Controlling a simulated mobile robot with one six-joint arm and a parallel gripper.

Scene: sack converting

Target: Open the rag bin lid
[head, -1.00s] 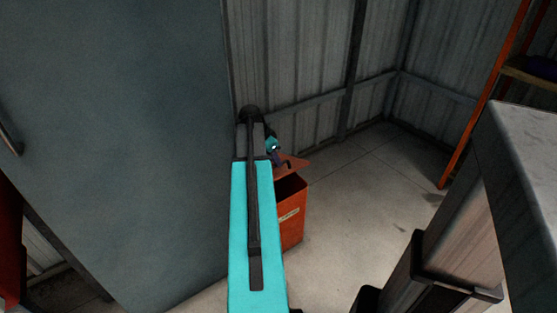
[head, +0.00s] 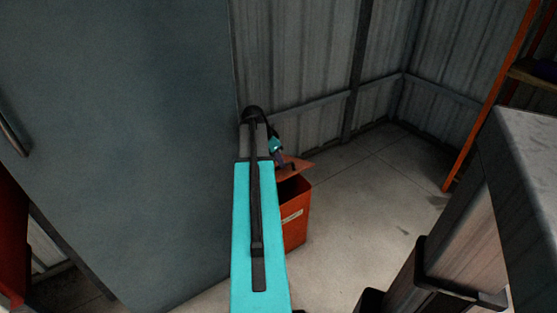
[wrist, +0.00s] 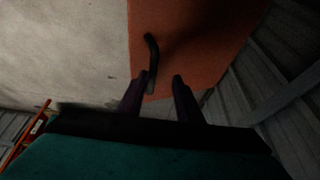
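The rag bin (head: 296,213) is an orange-red box with a pale label, standing on the floor beside the big grey panel, partly hidden behind my arm. Its lid (head: 299,172) is raised and tilted, with the dark opening showing beneath. In the wrist view the lid (wrist: 190,40) fills the upper middle, with a curved black handle (wrist: 152,55) on it. My gripper (wrist: 160,77) is open, its two dark fingers apart at the lid's edge. The handle's lower end is close beside the left finger; I cannot tell whether they touch. In the head view my gripper is small and dark near the lid.
A large grey panel (head: 120,130) with a handle stands on the left. Corrugated walls (head: 300,60) meet in a corner behind the bin. An orange-framed rack (head: 487,100) stands at the right. The concrete floor (head: 370,200) right of the bin is clear.

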